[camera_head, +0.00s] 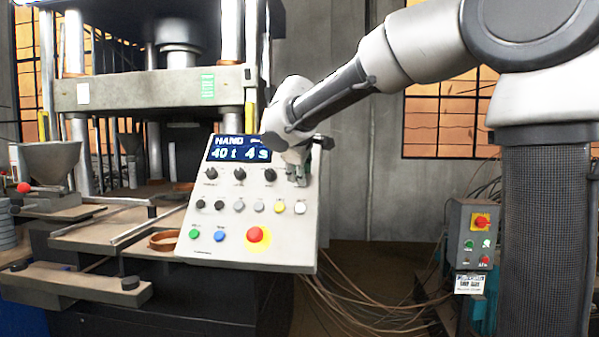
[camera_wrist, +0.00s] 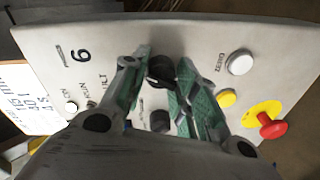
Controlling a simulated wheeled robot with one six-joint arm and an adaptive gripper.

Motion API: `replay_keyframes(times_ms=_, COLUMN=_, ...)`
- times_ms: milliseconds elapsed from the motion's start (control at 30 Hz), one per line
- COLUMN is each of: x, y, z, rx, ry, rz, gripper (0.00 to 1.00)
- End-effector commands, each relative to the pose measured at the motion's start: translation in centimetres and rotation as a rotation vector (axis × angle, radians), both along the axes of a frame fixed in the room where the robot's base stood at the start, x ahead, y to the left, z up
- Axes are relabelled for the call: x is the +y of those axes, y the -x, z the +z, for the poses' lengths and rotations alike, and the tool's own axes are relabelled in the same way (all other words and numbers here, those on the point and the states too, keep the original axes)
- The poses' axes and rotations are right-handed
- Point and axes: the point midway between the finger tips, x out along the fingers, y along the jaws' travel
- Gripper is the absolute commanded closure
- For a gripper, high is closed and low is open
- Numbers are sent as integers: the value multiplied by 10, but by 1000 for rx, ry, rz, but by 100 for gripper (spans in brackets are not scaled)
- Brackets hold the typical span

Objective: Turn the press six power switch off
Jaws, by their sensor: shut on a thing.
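The press control panel (camera_head: 215,246) stands tilted in the middle of the head view, and its grey face (camera_wrist: 205,40) fills much of the wrist view. My gripper (camera_head: 298,177) is at the panel's upper right, to the right of the top row of knobs. In the wrist view my gripper (camera_wrist: 164,66) has its two green-padded fingers on either side of a black rotary switch (camera_wrist: 160,70), shut on it. A black "6" is printed to the left of it. The switch's pointer direction is hidden by the fingers, and in the head view my gripper covers the switch.
Another black knob (camera_wrist: 159,121) is close below the fingers. A red stop button on yellow (camera_head: 256,235) and a row of buttons lie lower on the panel. The press stands behind. A grey switch box (camera_head: 470,235) and loose cables are at the right.

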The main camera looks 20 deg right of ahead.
Motion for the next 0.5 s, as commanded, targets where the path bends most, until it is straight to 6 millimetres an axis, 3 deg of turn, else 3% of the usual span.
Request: replay_keyframes(times_ms=500, x=1, y=0, z=0, rx=115, ry=276, rz=251, gripper=95)
